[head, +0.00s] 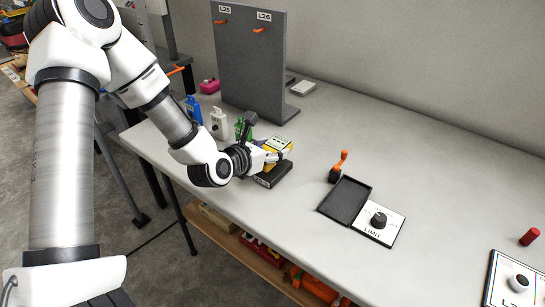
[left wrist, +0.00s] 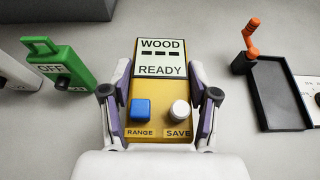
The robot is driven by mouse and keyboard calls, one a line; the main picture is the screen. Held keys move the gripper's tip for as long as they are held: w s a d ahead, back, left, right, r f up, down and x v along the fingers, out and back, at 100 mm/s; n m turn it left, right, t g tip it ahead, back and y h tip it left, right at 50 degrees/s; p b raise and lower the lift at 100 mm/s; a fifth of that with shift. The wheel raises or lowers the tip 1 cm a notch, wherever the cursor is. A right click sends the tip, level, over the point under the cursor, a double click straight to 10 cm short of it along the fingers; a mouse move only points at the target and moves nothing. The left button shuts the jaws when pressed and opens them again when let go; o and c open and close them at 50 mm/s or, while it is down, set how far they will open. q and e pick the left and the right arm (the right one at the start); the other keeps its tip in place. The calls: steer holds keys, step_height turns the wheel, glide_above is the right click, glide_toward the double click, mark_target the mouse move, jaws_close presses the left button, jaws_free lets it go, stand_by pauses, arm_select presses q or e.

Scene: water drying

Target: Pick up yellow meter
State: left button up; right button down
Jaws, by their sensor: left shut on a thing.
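The yellow meter (left wrist: 161,94) lies between the fingers of my left gripper (left wrist: 160,108) in the left wrist view. Its screen reads WOOD and READY, and it has a blue RANGE button and a white SAVE knob. In the head view the yellow meter (head: 277,148) sits over a dark block or base (head: 273,174) on the table. My left gripper (head: 271,155) is shut on the meter's sides, partly hiding it. Whether the meter touches the dark base cannot be told. My right gripper is not in view.
A green OFF tag (left wrist: 61,64) stands left of the meter, with white (head: 219,123) and blue (head: 193,110) tags farther left. A grey panel (head: 250,60) stands behind. Right are an orange-handled lever (head: 340,165), a black tray (head: 346,200) and a LIMIT dial panel (head: 380,226).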

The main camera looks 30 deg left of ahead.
arm_select(q)
steer(key=s+a+p, duration=0.1)
steer(key=s, duration=0.3)
steer(key=s+a+r+p, duration=0.1)
steer(key=s, duration=0.1)
steer(key=shift+s+a+p, duration=0.3)
steer(key=s+a+p, duration=0.1)
steer(key=s+p, duration=0.1)
steer(key=p, duration=0.2)
steer(key=s+p, duration=0.3)
steer(key=p, duration=0.1)
steer(key=s+a+p, duration=0.1)
steer(key=s+p, duration=0.2)
steer(key=p, duration=0.1)
steer(key=shift+s+a+f+p, duration=0.1)
steer(key=shift+s+a+p, duration=0.1)
steer(key=shift+a+p, duration=0.1)
steer(key=shift+d+h, duration=0.1)
steer(key=shift+h, duration=0.2)
steer(key=shift+w+d+m+h, duration=0.3)
steer(key=shift+d+m+h, duration=0.2)
steer(key=shift+d+m, duration=0.1)
steer(key=shift+w, duration=0.2)
steer(key=shift+d, duration=0.1)
steer(key=shift+h, duration=0.3)
